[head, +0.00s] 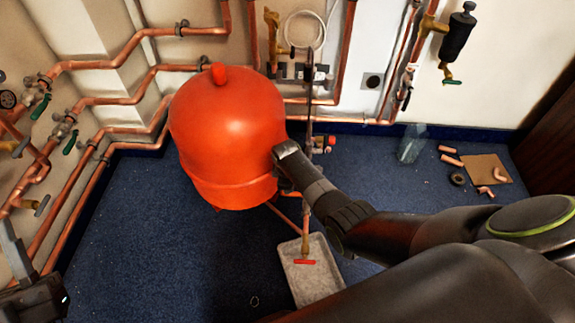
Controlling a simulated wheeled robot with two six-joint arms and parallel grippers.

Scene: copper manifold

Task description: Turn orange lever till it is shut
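A small red-orange lever (305,262) sits crosswise on a brass valve at the lower end of a thin copper pipe, above a grey tray (318,280). It is the only lever of about that colour that I can make out. My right gripper (284,168) is at the right side of the large orange tank (228,135), above and left of that lever and apart from it. Its fingertips are seen at a slant, so their opening is unclear. My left gripper (20,262) is at the lower left edge, partly cut off, near the left wall's pipes and far from the lever.
Copper pipes with green-handled valves (41,106) run along the left wall. A red knob (331,141) is right of the tank. A clear bottle (411,145) and a cardboard piece (485,168) with pipe offcuts lie at right. Blue carpet is open at lower left.

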